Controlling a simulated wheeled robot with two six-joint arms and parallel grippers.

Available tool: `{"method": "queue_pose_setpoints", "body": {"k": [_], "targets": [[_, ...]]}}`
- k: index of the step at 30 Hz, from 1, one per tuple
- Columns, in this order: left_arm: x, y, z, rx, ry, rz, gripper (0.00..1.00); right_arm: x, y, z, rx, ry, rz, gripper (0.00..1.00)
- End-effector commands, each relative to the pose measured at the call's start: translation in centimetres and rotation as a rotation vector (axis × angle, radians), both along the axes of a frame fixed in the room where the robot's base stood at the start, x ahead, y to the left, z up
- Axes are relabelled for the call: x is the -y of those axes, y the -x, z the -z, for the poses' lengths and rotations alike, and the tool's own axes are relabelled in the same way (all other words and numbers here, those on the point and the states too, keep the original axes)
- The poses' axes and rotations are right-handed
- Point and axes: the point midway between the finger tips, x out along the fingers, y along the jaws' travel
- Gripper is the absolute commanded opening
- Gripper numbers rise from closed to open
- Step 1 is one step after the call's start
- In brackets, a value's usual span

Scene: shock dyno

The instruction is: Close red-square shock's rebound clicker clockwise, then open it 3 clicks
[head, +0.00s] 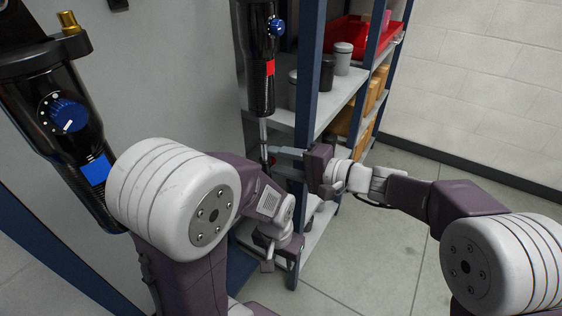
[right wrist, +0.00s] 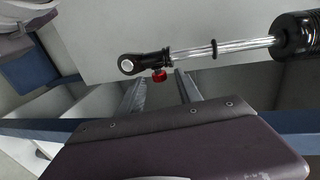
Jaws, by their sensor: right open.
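The red-square shock (head: 259,50) hangs upright in the head view, with a red square (head: 270,67) and a blue knob (head: 277,27) on its black body. Its shaft (head: 263,132) runs down to my right gripper (head: 276,152). In the right wrist view the shock's shaft (right wrist: 225,47) ends in a black eyelet (right wrist: 130,65), with a small red clicker knob (right wrist: 159,76) beside it. My right gripper is open and empty; the knob shows between and just beyond its fingertips in that view. My left gripper (head: 268,259) is low, below the right one; its jaw opening is unclear.
A second shock (head: 50,90) with a blue square (head: 96,170) and blue dial hangs at the left. A blue-framed shelf rack (head: 310,85) holds jars, boxes and a red tray (head: 352,32) behind the red-square shock. Open floor (head: 375,240) lies to the right.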

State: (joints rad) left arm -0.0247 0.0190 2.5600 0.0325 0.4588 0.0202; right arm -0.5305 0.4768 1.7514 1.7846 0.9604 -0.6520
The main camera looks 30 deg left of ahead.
Motion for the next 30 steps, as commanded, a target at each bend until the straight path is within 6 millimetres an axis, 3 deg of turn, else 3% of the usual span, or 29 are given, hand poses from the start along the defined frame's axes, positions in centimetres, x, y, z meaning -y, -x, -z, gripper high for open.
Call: {"method": "queue_pose_setpoints", "body": {"k": [2,7,13,22,25,30], "targets": [[0.0,0.0,0.0,0.000,0.000,0.000,0.36,0.0,0.0,0.0,0.000,0.000,0.000,0.41],[0.0,0.0,0.0,0.000,0.000,0.000,0.36,0.0,0.0,0.0,0.000,0.000,0.000,0.00],[0.0,0.0,-0.9,0.000,0.000,0.000,0.36,0.0,0.0,-0.5,-0.001,0.019,-0.002,0.00],[0.0,0.0,-8.5,0.000,0.000,0.000,0.36,-0.3,0.1,-1.9,-0.021,0.266,-0.006,0.00],[0.0,0.0,-10.0,0.000,0.000,0.000,0.36,-0.3,0.0,-1.7,-0.027,0.324,-0.004,0.00],[0.0,0.0,-10.9,0.000,0.000,0.000,0.36,-0.3,0.0,-1.1,-0.029,0.369,-0.002,0.00]]}}
